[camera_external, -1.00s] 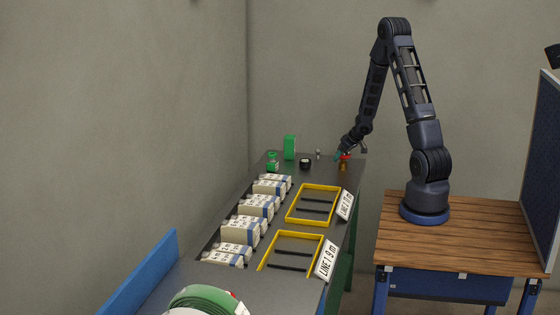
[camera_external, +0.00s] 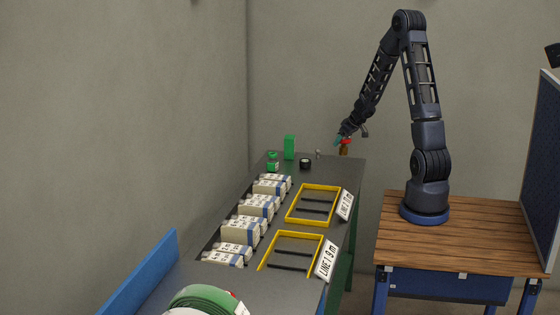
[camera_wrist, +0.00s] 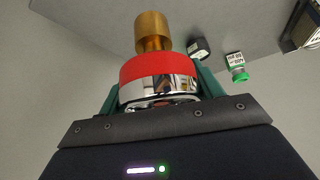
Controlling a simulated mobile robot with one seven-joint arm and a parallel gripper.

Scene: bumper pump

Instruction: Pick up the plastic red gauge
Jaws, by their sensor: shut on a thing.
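The red gauge (camera_wrist: 158,67) has a red band, a shiny metal rim and a brass-coloured stem. It fills the middle of the wrist view between the green fingers of my gripper (camera_wrist: 160,92), which is shut on it. In the external view the gauge (camera_external: 344,148) shows small at the far right end of the grey table, with its brass stem hanging down. My gripper (camera_external: 340,139) is at its upper left there. The gauge appears raised above the table top. The gauge face is hidden in both views.
A black round item (camera_external: 305,163), a green-capped bottle (camera_external: 272,161) and a green block (camera_external: 289,147) stand at the table's far end. Yellow frames (camera_external: 314,187) and several white boxes (camera_external: 240,230) line the table nearer the camera.

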